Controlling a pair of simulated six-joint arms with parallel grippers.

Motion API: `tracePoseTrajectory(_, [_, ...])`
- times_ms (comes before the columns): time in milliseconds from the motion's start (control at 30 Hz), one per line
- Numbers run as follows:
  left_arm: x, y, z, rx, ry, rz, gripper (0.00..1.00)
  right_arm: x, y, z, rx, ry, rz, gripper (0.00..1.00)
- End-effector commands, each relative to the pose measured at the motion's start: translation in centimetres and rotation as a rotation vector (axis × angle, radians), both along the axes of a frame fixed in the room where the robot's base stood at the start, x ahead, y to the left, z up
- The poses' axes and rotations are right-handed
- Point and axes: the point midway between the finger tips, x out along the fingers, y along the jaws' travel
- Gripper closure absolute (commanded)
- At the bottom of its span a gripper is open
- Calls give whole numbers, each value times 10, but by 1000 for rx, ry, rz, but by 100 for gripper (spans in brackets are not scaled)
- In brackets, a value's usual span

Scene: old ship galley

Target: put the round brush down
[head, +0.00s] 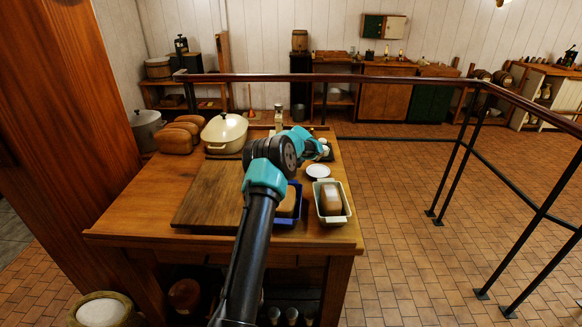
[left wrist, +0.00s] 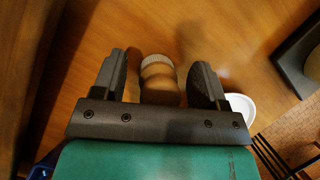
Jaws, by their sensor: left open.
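The round brush (left wrist: 158,82) has a turned wooden handle and a pale round bristle end. In the left wrist view it is between the two fingers of my left gripper (left wrist: 165,85), with gaps on both sides. That gripper is open; the brush appears to be on the wooden table. In the head view my left gripper (head: 312,148) is over the far right part of the table (head: 130,215), and the brush cannot be made out there. My right gripper is in neither view.
A white saucer (head: 318,171) is close to the left gripper. Nearer are a blue tin (head: 290,208) and a pale dish (head: 333,219) holding a loaf. A cutting board (head: 205,195), loaves (head: 174,141) and a cream lidded pot (head: 224,130) are on the left.

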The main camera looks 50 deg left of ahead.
Motion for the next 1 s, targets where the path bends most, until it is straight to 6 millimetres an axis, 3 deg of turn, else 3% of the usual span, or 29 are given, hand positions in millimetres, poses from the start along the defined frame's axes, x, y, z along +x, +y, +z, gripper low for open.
tracePoseTrajectory(267, [-2, -8, 24, 1, -3, -1, 34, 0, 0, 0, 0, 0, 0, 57])
tracePoseTrajectory(733, [-11, -39, 100, 2, -2, 1, 34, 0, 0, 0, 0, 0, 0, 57])
tracePoseTrajectory(1000, [-14, -45, 113, 0, 1, 0, 34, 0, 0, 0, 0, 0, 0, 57])
